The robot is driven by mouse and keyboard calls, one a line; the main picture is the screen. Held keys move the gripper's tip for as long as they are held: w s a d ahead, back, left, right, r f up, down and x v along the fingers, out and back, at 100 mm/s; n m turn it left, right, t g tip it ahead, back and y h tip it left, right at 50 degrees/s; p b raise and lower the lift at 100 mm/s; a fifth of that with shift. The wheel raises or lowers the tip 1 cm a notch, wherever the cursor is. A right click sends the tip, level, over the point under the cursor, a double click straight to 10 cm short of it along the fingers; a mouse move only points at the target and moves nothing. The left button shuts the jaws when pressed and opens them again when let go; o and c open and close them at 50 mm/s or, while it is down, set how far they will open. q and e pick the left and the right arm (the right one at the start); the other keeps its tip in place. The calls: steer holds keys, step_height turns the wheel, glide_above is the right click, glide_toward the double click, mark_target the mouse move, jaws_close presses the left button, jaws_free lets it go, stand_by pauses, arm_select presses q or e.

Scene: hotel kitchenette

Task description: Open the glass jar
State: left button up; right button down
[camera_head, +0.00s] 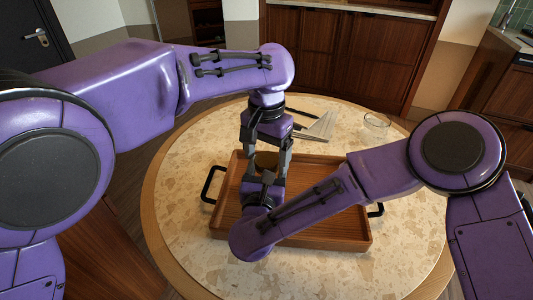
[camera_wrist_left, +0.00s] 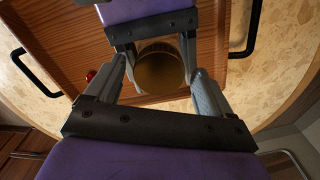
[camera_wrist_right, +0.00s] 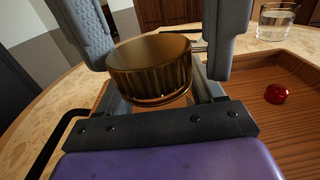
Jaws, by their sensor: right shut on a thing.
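The glass jar stands in the wooden tray and is mostly hidden by my arms. Its ribbed gold-brown lid (camera_wrist_right: 150,68) sits on top of it; the lid also shows in the head view (camera_head: 266,160) and the left wrist view (camera_wrist_left: 160,70). My left gripper (camera_head: 267,165) points down over the jar. Its fingers stand open on either side of the lid, with a gap visible at the right in the right wrist view. My right gripper (camera_wrist_right: 160,100) comes in from the side, shut on the jar body below the lid. The glass itself is barely visible.
The wooden tray (camera_head: 340,232) with black handles lies on a round speckled table (camera_head: 180,215). A small red object (camera_wrist_right: 278,94) lies in the tray. The table's left side is clear.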

mark_target(277, 162)
arm_select(q)
step_height(277, 162, up, 4)
steer(key=shift+r, duration=0.1)
steer(key=shift+c, duration=0.5)
steer(key=shift+s+d+f+m+g+h, duration=0.2)
steer(key=shift+s+d+m+g+h, duration=0.1)
steer(key=shift+d, duration=0.15)
steer(key=shift+s+d+f+m+g+h, duration=0.2)
steer(key=shift+d+m+h, duration=0.1)
steer(key=shift+d, duration=0.15)
steer(key=m, duration=0.1)
steer(key=r+m, duration=0.1)
steer(key=m, duration=0.1)
steer(key=shift+d, duration=0.3)
steer(key=r+m, duration=0.1)
steer(key=m, duration=0.2)
steer(key=a+r+m, duration=0.1)
steer(key=m, duration=0.2)
steer(key=r+m, duration=0.1)
steer(key=m, duration=0.2)
steer(key=shift+w+a+r+m+t+y, duration=0.25)
steer(key=shift+w+a+m+t+y, duration=0.05)
steer(key=shift+t, duration=0.1)
steer(key=shift+w+a+m+y, duration=0.15)
steer(key=shift+a+m+y, duration=0.15)
steer(key=shift+m, duration=0.9)
steer(key=shift+a+f, duration=0.1)
steer(key=shift+f, duration=0.25)
step_height(277, 162, down, 7)
steer(key=shift+f, duration=0.15)
